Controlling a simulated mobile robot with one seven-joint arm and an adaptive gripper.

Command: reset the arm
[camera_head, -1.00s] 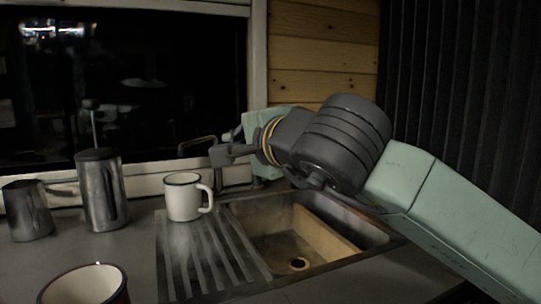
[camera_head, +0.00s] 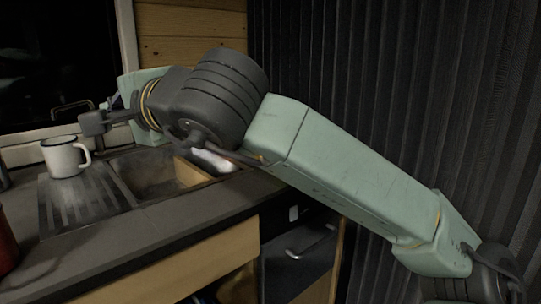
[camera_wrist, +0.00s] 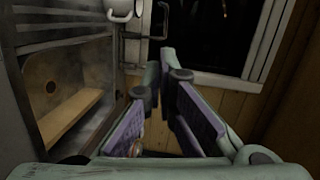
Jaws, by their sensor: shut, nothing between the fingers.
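My gripper (camera_wrist: 161,68) shows in the wrist view with its two mint fingers and purple pads drawn together at the tips. It is shut, with nothing held. In the head view my mint and dark grey arm reaches from the lower right up over the sink. The gripper end there is mostly hidden behind the wrist joint.
The sink (camera_head: 150,172) lies beneath my wrist. A white mug (camera_head: 65,157) stands on its ribbed drainboard; a mug (camera_wrist: 121,8) also shows in the wrist view. A red object (camera_head: 6,240) is cut off at left. A dark corrugated wall (camera_head: 400,90) rises behind my arm.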

